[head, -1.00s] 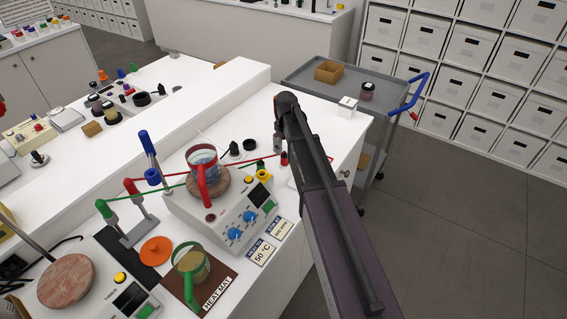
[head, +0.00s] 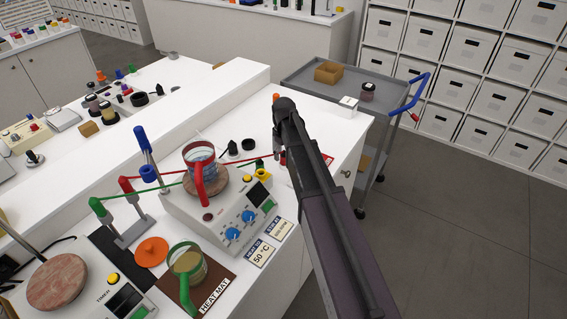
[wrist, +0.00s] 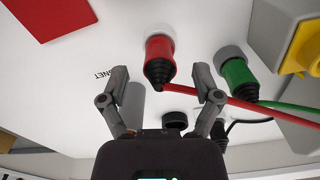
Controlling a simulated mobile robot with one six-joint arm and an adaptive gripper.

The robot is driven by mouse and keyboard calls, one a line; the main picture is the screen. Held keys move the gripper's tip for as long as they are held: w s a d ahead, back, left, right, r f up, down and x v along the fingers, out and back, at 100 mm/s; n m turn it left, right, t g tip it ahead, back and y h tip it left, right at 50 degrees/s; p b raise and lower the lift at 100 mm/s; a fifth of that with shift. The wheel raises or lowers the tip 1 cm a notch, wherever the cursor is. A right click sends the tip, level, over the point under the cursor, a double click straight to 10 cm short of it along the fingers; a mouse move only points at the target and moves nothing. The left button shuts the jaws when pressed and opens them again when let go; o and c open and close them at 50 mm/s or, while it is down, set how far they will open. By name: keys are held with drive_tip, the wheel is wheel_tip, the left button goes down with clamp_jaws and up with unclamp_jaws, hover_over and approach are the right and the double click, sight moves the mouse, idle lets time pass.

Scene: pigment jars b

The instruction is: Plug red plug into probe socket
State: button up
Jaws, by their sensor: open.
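The red plug (wrist: 160,58) stands in a pale round holder on the white bench in the wrist view. A red cord leaves its dark end to the right. In the head view the red plug (head: 284,158) is small and beside my gripper (head: 278,153). My gripper (wrist: 160,82) is open, with its fingertips on either side of the plug's dark end and apart from it. A small dark round port (head: 208,217) shows on the front of the hotplate unit (head: 190,212); I cannot tell whether it is the probe socket.
A green plug (wrist: 238,75) with a green cord stands close to the right finger. A grey cylinder (wrist: 133,103) and a black ring (wrist: 175,120) lie near the fingers. A glass beaker (head: 200,160) sits on the hotplate. Red and green cords cross above the unit.

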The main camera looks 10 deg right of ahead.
drive_tip(key=shift+f+b, duration=0.8)
drive_tip(key=shift+f, duration=0.3)
clamp_jaws()
